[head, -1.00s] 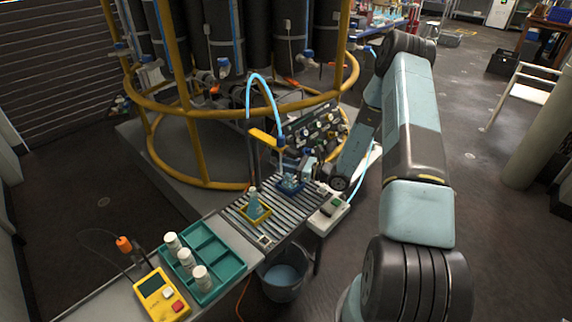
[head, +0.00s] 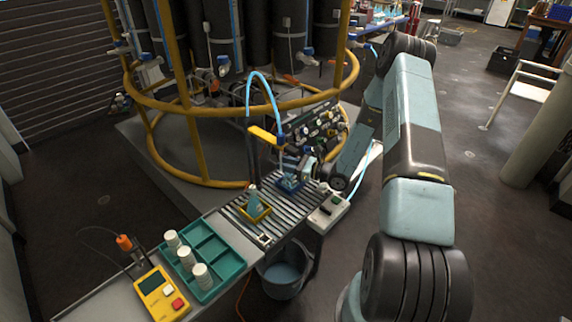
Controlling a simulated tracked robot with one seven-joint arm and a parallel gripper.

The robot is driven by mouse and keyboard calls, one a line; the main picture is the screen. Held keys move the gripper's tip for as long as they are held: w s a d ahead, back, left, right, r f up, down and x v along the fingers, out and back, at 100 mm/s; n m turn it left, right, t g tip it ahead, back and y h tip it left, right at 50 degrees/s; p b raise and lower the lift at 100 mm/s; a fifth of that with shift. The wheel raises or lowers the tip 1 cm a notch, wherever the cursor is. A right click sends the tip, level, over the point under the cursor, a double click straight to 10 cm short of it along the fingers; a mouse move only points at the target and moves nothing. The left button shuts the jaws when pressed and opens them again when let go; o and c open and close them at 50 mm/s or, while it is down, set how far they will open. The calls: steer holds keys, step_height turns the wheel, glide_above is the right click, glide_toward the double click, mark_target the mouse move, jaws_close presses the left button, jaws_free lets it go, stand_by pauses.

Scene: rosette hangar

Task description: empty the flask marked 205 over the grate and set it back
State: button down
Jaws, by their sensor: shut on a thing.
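A grate (head: 276,212) of metal bars lies across the bench. A pale blue flask (head: 254,201) stands in a yellow holder (head: 256,218) on it. My gripper (head: 294,167) is at the far part of the grate, shut on a second blue flask (head: 288,172). This flask is at a blue holder (head: 290,186); I cannot tell whether it touches it. Its lower part and the fingertips are small and partly hidden. No number can be read on either flask.
A teal tray (head: 228,275) with several white-capped bottles and a yellow meter (head: 160,291) stand at the near left. A blue tube on a post arches over the grate. A white switch box (head: 329,211) sits at right; a bucket (head: 285,275) stands below.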

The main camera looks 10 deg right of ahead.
steer(key=shift+f, duration=0.35)
steer(key=c, duration=0.7)
jaws_free()
steer(key=shift+o, duration=0.3)
steer(key=o, duration=0.5)
steer(key=shift+r, duration=0.1)
steer(key=shift+r, duration=2.95)
